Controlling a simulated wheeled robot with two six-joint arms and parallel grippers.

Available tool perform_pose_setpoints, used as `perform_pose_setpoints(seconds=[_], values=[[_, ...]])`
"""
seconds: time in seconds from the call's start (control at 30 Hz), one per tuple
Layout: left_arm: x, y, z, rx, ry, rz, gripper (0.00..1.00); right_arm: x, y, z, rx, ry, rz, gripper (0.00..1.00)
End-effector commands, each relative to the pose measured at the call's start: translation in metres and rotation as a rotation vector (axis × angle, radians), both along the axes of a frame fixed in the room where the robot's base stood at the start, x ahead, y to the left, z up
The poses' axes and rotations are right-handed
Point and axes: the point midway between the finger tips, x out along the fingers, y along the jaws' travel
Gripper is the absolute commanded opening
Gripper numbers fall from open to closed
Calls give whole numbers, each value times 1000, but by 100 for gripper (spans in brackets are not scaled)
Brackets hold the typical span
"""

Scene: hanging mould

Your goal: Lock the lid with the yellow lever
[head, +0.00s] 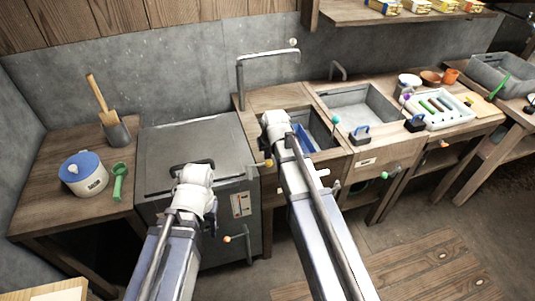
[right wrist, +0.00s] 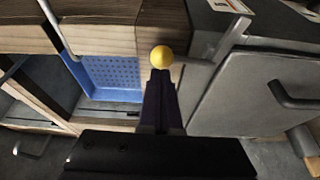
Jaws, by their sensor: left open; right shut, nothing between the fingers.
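A grey metal chest has its lid (head: 195,150) lying flat over it. The yellow lever's ball knob (head: 267,163) sticks out at the chest's front right corner; it also shows in the right wrist view (right wrist: 161,57), with a grey rod running right to the chest. My right gripper (right wrist: 160,78) is shut and empty, its fingertips right at the yellow knob; whether they touch it I cannot tell. In the head view its fingers are hidden by the wrist. My left gripper (head: 190,168) is open over the front of the lid, near the dark lid handle; its fingers are mostly hidden.
An orange-knobbed lever (head: 228,239) is low on the chest's front. A blue-lidded pot (head: 84,175) and green scoop (head: 119,181) stand on the left bench. A blue basket (right wrist: 105,75) sits beside the chest. A sink (head: 362,105) and tray (head: 440,108) are further right.

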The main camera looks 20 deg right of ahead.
Motion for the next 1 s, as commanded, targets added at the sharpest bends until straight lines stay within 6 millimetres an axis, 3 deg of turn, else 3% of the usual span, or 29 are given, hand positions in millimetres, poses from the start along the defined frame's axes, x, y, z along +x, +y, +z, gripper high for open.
perform_pose_setpoints(seconds=[0.57,1.0], values=[[0,0,0,0,0,0,52,-11,1,0,0,0,-146,0],[0,0,0,0,0,0,52,-36,8,0,-2,0,-519,0]])
